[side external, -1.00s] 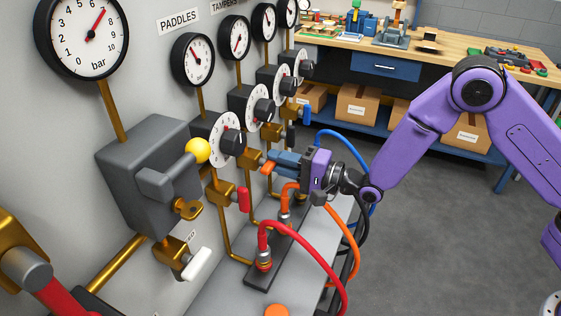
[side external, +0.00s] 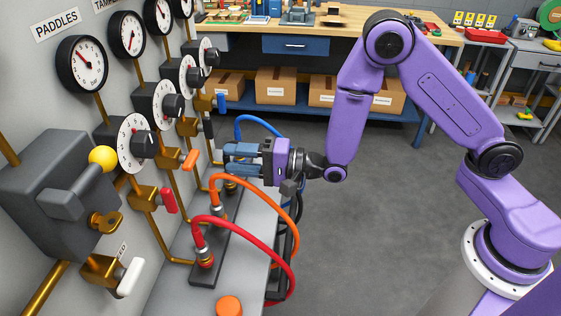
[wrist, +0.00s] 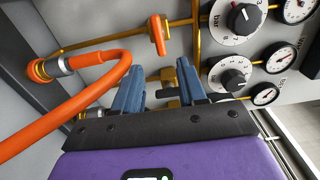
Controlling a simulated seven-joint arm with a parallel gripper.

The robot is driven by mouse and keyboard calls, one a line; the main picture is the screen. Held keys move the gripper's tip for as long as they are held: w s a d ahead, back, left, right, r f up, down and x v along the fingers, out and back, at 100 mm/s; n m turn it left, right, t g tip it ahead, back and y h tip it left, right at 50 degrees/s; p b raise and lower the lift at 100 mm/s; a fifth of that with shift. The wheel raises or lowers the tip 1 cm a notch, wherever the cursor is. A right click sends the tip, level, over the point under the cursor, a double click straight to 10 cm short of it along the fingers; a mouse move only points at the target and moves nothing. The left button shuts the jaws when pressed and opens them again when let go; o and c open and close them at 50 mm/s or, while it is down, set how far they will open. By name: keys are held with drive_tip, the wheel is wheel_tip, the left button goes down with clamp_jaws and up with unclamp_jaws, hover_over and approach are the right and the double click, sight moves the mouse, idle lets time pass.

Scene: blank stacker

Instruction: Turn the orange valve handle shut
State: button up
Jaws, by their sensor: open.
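The orange valve handle (side external: 190,160) sits on a brass valve on the wall panel, between the red-handled valve and a black-handled one. In the wrist view the orange handle (wrist: 158,36) is beyond the fingertips and lies roughly crosswise to its brass pipe. My gripper (side external: 226,158) is to the right of the handle in the side view, pointing at the panel, with a visible gap between them. In the wrist view my gripper (wrist: 160,72) has its two blue fingers apart with nothing held between them.
An orange hose (side external: 258,185) loops just below my gripper and runs close by its left finger in the wrist view. A red hose (side external: 262,232) loops nearer. A red handle (side external: 169,200) and a black dial (side external: 139,143) are close by. Open floor lies right.

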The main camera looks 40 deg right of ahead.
drive_tip(key=v, duration=0.9)
drive_tip(key=shift+s+d+r, duration=0.1)
drive_tip(key=s+d+n+g+h, duration=0.2)
drive_tip(key=s+n+g+h, duration=0.6)
drive_tip(key=s+n, duration=0.4)
drive_tip(key=s+d+r+n+g+h, duration=0.2)
drive_tip(key=s+d+n, duration=0.3)
drive_tip(key=s+d, duration=0.1)
drive_tip(key=s+d+r+n+g+h, duration=0.2)
drive_tip(key=s+d+n, duration=0.2)
drive_tip(key=s+d, duration=0.2)
drive_tip(key=shift+d+n+g, duration=0.3)
drive_tip(key=shift+d+n, duration=0.1)
drive_tip(key=shift+d, duration=0.3)
